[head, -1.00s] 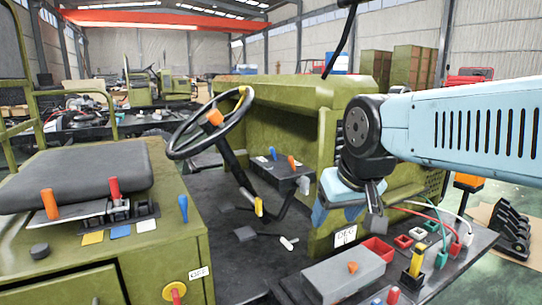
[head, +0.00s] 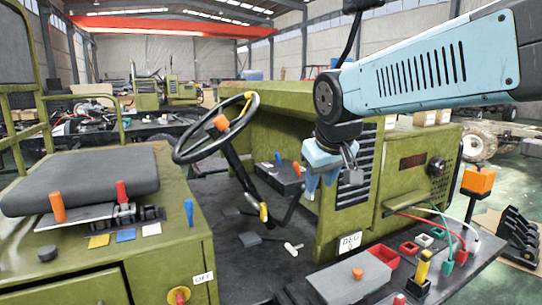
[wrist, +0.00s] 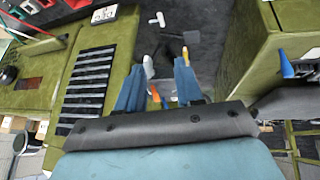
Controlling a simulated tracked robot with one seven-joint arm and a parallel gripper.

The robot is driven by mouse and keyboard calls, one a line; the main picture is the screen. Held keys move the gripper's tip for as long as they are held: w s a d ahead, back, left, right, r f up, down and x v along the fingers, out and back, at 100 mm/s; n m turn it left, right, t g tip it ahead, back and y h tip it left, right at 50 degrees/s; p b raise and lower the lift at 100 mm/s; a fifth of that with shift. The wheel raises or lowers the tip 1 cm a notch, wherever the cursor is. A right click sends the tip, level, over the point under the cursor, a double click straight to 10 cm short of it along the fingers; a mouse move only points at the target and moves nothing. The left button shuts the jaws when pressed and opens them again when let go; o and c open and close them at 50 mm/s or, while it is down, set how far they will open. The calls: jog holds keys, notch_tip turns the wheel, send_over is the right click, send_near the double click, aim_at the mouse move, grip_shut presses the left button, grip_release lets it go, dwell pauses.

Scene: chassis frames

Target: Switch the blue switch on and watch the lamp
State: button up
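A small blue lever (head: 278,158) stands on a dark box (head: 278,178) beside an orange lever (head: 297,168), behind the steering wheel. A larger blue lever (head: 188,212) stands on the green seat base; it also shows in the wrist view (wrist: 286,65). I cannot tell which is the switch. My gripper (head: 318,190) hangs pointing down, right of the dark box in the head view. In the wrist view its blue fingers (wrist: 160,68) are apart, with nothing held. An orange lever tip (wrist: 155,92) shows between them, farther off. No lamp is clearly identifiable.
The steering wheel (head: 215,128) is left of my gripper. A green panel with black vents (head: 358,175) stands close on its right. A bench (head: 440,275) with coloured blocks and cables is at front right. An orange box (head: 478,181) stands on a post.

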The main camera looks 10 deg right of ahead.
jog(key=w+r, duration=0.1)
jog(key=w, duration=0.2)
jog(key=w+a+r+n, duration=0.1)
jog(key=w, duration=0.2)
jog(key=w+a+r+n, duration=0.1)
jog(key=w, duration=0.2)
jog(key=shift+w+a, duration=0.25)
jog(key=shift+w, duration=0.05)
jog(key=c, duration=0.6)
jog(key=w+a+n, duration=0.1)
jog(key=w, duration=0.2)
jog(key=w+a+r+n, duration=0.1)
jog(key=w+a, duration=0.1)
jog(key=w, duration=0.2)
jog(key=w+a+t, duration=0.1)
jog(key=w, duration=0.3)
jog(key=shift+a+r+n+h, duration=0.2)
jog(key=shift+a+n+h, duration=0.1)
jog(key=shift+a+n, duration=0.1)
grip_shut()
